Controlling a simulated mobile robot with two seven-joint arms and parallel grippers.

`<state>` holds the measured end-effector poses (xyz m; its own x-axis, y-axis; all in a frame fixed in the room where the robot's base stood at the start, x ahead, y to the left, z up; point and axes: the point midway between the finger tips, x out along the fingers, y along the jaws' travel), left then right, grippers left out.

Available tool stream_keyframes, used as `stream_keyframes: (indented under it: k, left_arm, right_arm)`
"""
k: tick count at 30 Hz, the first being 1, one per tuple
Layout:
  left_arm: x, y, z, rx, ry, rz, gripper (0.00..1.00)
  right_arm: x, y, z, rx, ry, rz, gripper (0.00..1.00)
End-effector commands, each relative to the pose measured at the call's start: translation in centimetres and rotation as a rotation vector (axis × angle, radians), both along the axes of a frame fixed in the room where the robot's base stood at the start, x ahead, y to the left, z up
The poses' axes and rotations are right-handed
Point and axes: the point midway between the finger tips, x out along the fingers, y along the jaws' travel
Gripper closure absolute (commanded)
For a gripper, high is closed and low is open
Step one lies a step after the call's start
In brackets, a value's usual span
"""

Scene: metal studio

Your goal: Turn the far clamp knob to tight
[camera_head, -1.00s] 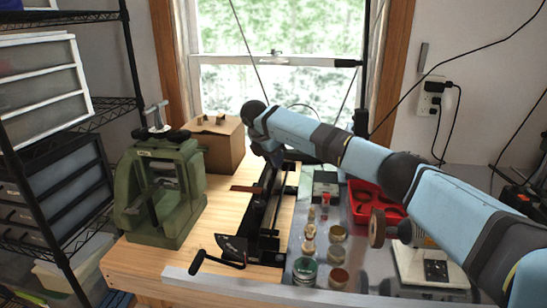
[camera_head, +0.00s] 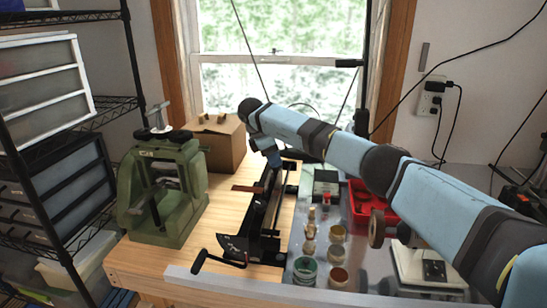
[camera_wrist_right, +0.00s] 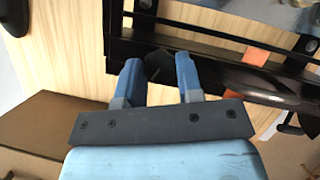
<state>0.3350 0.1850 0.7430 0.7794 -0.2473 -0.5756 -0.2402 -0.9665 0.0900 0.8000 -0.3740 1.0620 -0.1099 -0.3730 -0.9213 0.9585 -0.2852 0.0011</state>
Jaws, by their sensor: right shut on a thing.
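The black clamp (camera_head: 262,215) is a long dark rail-like device on the wooden bench, running away from me, with a crank handle at its near end. My right gripper (camera_head: 273,160) reaches down at the far end of the clamp. In the right wrist view, my right gripper's blue fingers (camera_wrist_right: 157,63) stand on either side of the dark far clamp knob (camera_wrist_right: 158,69), beside the black rail (camera_wrist_right: 215,68). The gripper is shut on the knob. The knob's marking or turned angle cannot be read. In the head view I cannot make the knob out. My left gripper is not in view.
A green cast stand (camera_head: 165,195) is left of the clamp, with a cardboard box (camera_head: 220,143) behind it. Several small jars (camera_head: 305,268) stand right of the clamp, near a red tray (camera_head: 365,200). My right arm spans above them. Bare wood lies left of the clamp.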

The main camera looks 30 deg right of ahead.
Motion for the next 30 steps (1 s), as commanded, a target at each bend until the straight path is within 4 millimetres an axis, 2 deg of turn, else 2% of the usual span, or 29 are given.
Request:
stream_keyframes:
  k: [8, 9, 12, 23, 26, 30]
  left_arm:
    - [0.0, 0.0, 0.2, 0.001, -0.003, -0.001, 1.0]
    - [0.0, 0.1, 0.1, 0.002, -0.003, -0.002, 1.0]
    - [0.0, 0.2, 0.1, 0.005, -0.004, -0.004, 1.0]
    - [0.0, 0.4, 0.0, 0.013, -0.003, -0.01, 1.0]
    - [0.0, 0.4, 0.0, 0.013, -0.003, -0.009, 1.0]
    - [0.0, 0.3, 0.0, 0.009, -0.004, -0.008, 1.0]
  right_arm:
    - [0.1, -0.1, 0.2, 0.0, -0.004, -0.001, 0.9]
    - [0.1, -0.1, 0.2, 0.0, -0.004, -0.001, 0.64]
    - [0.1, -0.1, 0.2, -0.001, -0.003, -0.001, 0.42]
    - [0.1, 0.2, 0.5, 0.0, -0.002, 0.001, 0.42]
    - [0.3, 0.7, 1.7, 0.0, -0.003, 0.001, 0.42]
    - [0.6, 1.7, 4.5, -0.001, -0.005, 0.0, 0.42]
